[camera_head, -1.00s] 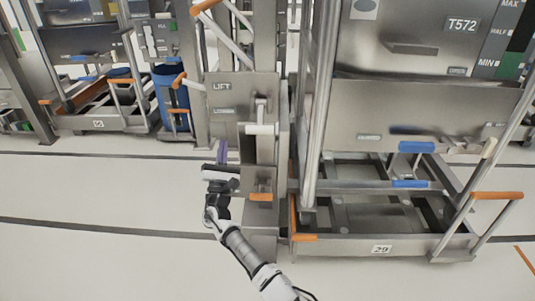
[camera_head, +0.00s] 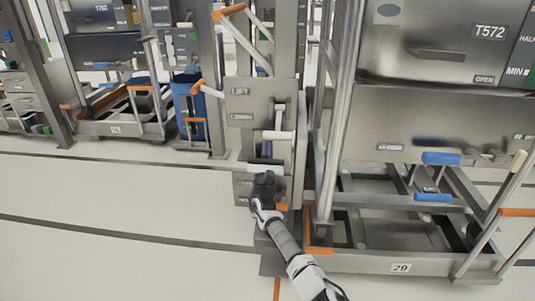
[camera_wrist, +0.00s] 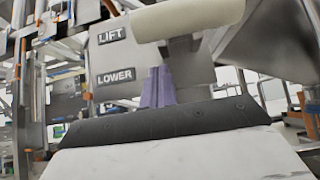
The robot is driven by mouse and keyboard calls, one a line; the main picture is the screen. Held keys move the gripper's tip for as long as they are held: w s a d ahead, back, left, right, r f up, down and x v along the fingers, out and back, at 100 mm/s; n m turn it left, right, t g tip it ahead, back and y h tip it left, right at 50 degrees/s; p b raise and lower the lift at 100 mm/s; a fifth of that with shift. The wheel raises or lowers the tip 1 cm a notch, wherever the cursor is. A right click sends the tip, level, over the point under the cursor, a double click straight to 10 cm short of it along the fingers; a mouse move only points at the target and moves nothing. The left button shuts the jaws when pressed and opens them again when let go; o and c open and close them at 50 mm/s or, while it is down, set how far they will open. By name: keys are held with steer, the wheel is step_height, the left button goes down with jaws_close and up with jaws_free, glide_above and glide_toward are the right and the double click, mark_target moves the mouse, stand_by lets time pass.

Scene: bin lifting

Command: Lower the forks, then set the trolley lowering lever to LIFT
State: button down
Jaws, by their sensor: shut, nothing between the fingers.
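The lifting trolley (camera_head: 240,103) is a grey metal column with a LIFT label (camera_head: 240,91) above a LOWER label (camera_head: 241,116). Both labels also show in the wrist view, LIFT (camera_wrist: 111,36) and LOWER (camera_wrist: 116,76). In the wrist view the handle (camera_wrist: 190,18) is close, above my fingers. My gripper (camera_head: 266,150) is shut and empty, its purple fingers (camera_wrist: 157,88) together just below the handle. Contact with the handle cannot be told. I cannot clearly make out the forks.
A steel bin marked T572 (camera_head: 445,55) stands right of the column, above a wheeled frame numbered 29 (camera_head: 400,267). A blue barrel (camera_head: 190,105) stands behind left. The floor at left is clear.

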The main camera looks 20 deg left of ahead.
mark_target(266, 136)
steer(key=shift+s+d+r, duration=0.2)
steer(key=shift+s+r, duration=0.15)
steer(key=shift+s, duration=0.3)
steer(key=shift+s+d+r, duration=0.2)
steer(key=shift+s+r, duration=0.15)
steer(key=shift+s, duration=0.3)
steer(key=shift+r+p, duration=0.1)
steer(key=shift+p, duration=0.35)
steer(key=shift+s+r+g+p, duration=0.2)
steer(key=shift+g+p, duration=0.1)
steer(key=shift+p, duration=0.5)
steer(key=shift+s+d+r+g+p, duration=0.15)
steer(key=shift+r+g+p, duration=0.15)
steer(key=shift+p, duration=0.95)
steer(key=r+g+p, duration=0.1)
steer(key=p, duration=0.4)
steer(key=s+r+g+h+p, duration=0.1)
steer(key=r+p, duration=0.1)
steer(key=p, duration=0.4)
steer(key=shift+s+d+g, duration=0.15)
steer(key=shift+g, duration=0.15)
steer(key=shift+s+r+g+h+p, duration=0.2)
steer(key=shift+r+g+p, duration=0.6)
steer(key=shift+p, duration=2.45)
steer(key=shift+s+r+g+h+p, duration=0.15)
steer(key=shift+r+g+p, duration=0.65)
steer(key=shift+p, duration=2.4)
steer(key=shift+s+r+g+h+p, duration=0.1)
steer(key=shift+r+g+h+p, duration=0.25)
steer(key=shift+r+p, duration=1.9)
